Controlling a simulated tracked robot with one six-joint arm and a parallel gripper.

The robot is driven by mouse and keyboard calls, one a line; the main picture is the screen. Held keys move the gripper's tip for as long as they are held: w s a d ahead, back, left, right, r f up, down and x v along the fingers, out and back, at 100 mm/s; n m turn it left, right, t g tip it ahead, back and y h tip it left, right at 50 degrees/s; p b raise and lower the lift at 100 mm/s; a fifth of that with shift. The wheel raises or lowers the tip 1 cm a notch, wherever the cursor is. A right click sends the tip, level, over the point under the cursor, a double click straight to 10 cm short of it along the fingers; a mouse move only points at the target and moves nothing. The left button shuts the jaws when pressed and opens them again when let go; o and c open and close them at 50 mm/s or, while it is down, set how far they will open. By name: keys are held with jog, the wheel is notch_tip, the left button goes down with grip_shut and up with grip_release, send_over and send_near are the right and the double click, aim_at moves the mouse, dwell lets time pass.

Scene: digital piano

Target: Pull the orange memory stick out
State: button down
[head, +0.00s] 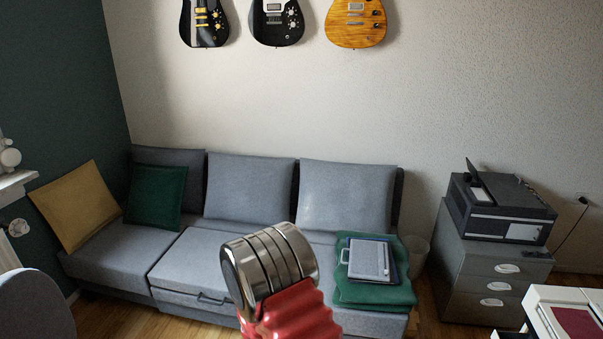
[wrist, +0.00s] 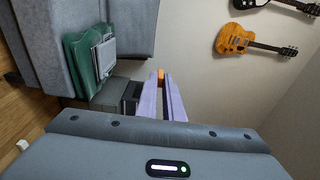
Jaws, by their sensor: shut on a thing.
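The orange memory stick (wrist: 161,75) shows as a small orange block in the wrist view, between the far ends of two pale purple fingers. My gripper (wrist: 161,80) is shut on it. The background behind the stick is the plain wall, and no piano or socket shows around it in this view. The stick's far end is too small to make out. In the head view, only my red and metal arm shows, at the bottom centre; the gripper and the stick are not seen there.
A grey sofa (head: 252,185) stands along the wall, with a green blanket (head: 375,292) on it. A grey drawer cabinet (head: 472,285) bears a black device (head: 500,212). A white piece of furniture (head: 545,293) is at the lower right. Guitars, including an orange one (head: 356,22), hang above.

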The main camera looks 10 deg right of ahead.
jog(key=d, duration=0.6)
jog(key=shift+d, duration=0.4)
jog(key=shift+d, duration=0.3)
